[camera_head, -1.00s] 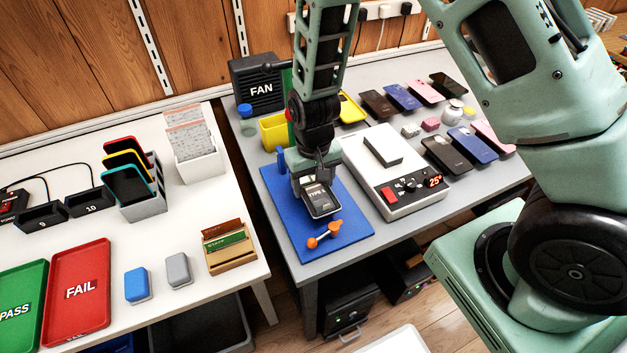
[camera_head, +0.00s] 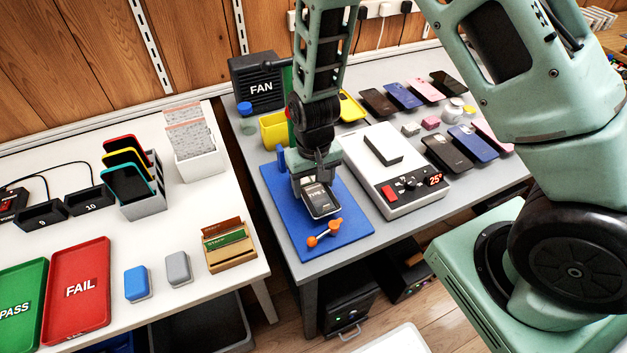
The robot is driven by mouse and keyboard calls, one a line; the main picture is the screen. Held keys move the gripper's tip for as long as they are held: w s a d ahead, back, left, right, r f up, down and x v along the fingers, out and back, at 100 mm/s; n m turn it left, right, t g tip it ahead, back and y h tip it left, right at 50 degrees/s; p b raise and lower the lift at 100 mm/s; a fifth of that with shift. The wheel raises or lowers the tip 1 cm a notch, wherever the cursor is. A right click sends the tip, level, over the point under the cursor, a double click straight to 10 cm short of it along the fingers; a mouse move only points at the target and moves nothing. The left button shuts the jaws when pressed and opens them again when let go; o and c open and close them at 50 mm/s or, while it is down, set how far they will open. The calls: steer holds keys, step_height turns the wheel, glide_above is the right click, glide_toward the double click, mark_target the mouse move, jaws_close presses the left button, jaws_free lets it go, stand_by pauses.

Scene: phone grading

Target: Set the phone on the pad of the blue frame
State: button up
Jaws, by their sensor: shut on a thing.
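The blue frame (camera_head: 345,225) is a flat blue board with an upright blue post at its left, on the grey table. An orange clamp (camera_head: 324,233) sits near its front edge. My gripper (camera_head: 319,196) points down over the middle of the board. It is shut on a dark, phone-like thing (camera_head: 320,207) with a pale rim, low over the board. A small label shows there, too small to read surely. The pad under it is hidden, and I cannot tell whether the thing touches it.
A white heater (camera_head: 412,200) with a red 25° display stands right of the frame. Several phones (camera_head: 447,153) lie behind it. A yellow bin (camera_head: 274,131) and a fan (camera_head: 259,84) stand at the back. The white table at left holds a phone rack (camera_head: 148,205) and red FAIL tray (camera_head: 78,285).

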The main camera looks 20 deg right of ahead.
steer(key=o, duration=1.3)
steer(key=shift+o, duration=0.2)
steer(key=shift+r+p, duration=0.7)
step_height(320, 180, up, 7)
steer(key=p, duration=0.5)
steer(key=shift+p, duration=0.4)
steer(key=shift+f, duration=0.15)
